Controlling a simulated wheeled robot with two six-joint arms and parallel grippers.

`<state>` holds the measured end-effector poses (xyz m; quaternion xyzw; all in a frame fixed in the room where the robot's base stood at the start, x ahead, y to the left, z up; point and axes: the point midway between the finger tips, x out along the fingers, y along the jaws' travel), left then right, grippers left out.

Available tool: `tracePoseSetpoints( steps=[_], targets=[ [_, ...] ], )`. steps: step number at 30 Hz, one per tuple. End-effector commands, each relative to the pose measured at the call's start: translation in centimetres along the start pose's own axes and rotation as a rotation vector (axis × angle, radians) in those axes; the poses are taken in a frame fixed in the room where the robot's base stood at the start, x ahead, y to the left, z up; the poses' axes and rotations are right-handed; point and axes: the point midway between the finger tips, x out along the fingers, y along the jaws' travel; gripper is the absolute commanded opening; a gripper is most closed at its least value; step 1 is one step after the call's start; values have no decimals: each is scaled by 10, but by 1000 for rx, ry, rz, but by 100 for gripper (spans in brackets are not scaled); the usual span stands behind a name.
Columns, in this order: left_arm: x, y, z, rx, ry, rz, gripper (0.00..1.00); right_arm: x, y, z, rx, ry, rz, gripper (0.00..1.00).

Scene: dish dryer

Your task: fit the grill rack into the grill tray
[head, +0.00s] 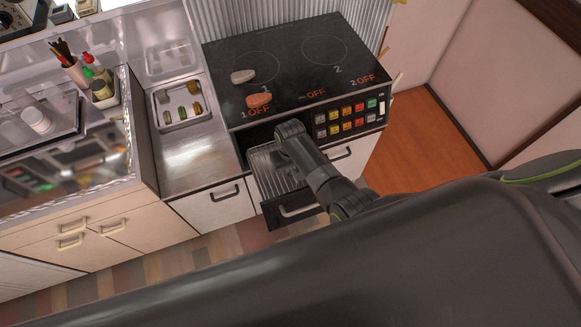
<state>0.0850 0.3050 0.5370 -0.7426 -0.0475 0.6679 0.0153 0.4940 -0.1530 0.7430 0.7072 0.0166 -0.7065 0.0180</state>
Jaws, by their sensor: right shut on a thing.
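The grill tray (266,207) is a dark drawer pulled out below the cooktop, with a handle on its front. The grill rack (268,172), with thin silvery bars, shows within the tray's outline, left of my right arm. My right gripper (284,158) reaches in over the tray from the right and is shut on the rack. Its fingertips are hard to make out, and my arm hides the right part of rack and tray. I cannot tell whether the rack lies flat on the tray floor. My left gripper is out of view.
The black cooktop (300,65) above holds a grey stone-like piece (243,76) and an orange one (259,100). A metal tray with small items (180,104) and a condiment holder (103,88) stand left. Floor in front is clear.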

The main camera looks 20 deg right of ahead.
Motion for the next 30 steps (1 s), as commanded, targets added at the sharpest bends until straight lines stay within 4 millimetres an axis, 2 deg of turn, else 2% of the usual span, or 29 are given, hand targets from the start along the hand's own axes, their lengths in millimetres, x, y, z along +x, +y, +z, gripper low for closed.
tracePoseSetpoints(
  steps=[30],
  targets=[
    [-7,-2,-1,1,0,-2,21,-1,0,0,4,2,0,0]
  ],
)
